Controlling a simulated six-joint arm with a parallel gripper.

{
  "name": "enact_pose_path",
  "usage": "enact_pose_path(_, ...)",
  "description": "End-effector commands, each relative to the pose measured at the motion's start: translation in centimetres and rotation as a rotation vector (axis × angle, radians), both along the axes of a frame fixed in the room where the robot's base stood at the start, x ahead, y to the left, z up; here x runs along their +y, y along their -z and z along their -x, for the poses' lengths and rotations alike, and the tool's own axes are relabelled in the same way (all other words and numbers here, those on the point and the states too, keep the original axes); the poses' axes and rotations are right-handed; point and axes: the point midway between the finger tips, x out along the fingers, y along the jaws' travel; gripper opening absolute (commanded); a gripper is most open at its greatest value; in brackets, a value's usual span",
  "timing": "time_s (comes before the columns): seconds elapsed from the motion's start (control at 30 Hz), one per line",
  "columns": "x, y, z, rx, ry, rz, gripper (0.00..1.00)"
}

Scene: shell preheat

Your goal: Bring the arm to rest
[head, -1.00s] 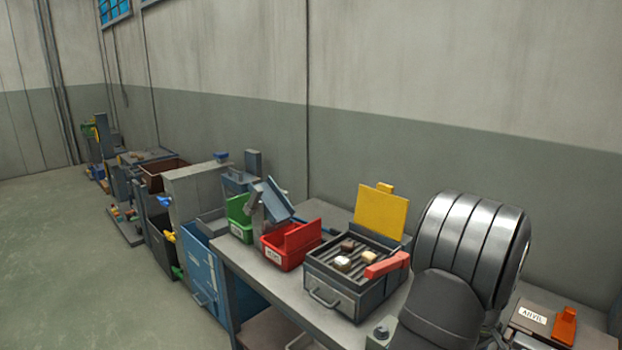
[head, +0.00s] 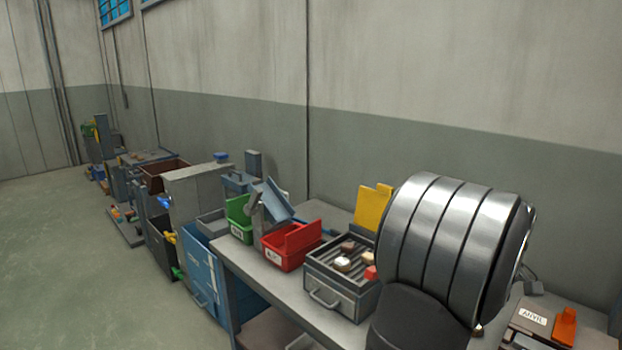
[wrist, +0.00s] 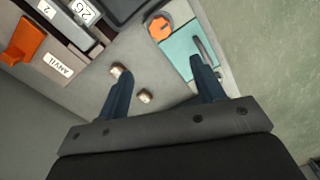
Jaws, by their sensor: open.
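My gripper (wrist: 158,88) shows in the wrist view with its two dark blue fingers spread apart. In the head view my arm's large ribbed grey link fills the lower right and hides the gripper.
A grilled heater box (head: 335,295) with several small pieces and a raised yellow lid (head: 371,207) stands beside my arm. A red bin (head: 290,247) and a green bin (head: 238,214) stand left of it. An ANVIL-labelled station (head: 540,322) is at right.

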Motion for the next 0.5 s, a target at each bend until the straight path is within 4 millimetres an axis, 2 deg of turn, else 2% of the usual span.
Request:
enact_pose_path(0.03, 0.0, -1.1, 0.0, -0.002, 0.000, 0.002, 0.62)
enact_pose_path(0.1, 0.1, 1.3, 0.1, 0.004, 0.000, -0.005, 0.62)
enact_pose_path(0.5, 0.1, 9.4, 0.1, 0.004, 0.001, -0.004, 0.62)
